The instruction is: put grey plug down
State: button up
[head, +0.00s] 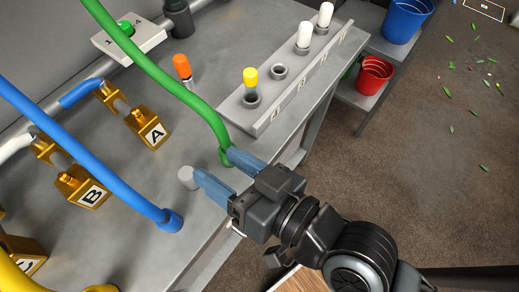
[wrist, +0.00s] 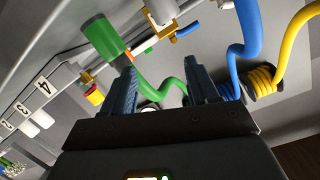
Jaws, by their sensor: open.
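The grey plug (head: 187,178) is a short light-grey cylinder on the grey bench (head: 150,245). It is just beyond the left fingertip of my gripper (head: 213,163), not between the fingers. I cannot tell whether the fingertip touches it. My gripper is open, its two blue-grey fingers spread wide with nothing held between them. The fingers also show apart in the wrist view (wrist: 159,75). The open end of the green hose (head: 226,154) is right at the other fingertip.
A blue hose (head: 110,170) lies left. A numbered rack (head: 268,115) holds yellow (head: 250,80) and white plugs, with one empty socket (head: 279,71). An orange-topped plug (head: 182,66) stands near the green hose.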

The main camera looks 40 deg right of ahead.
jog(key=s+d+n+h, duration=0.1)
jog(key=s+d+h, duration=0.3)
jog(key=s+d, duration=1)
jog(key=f+v, duration=0.1)
jog(key=v, duration=0.3)
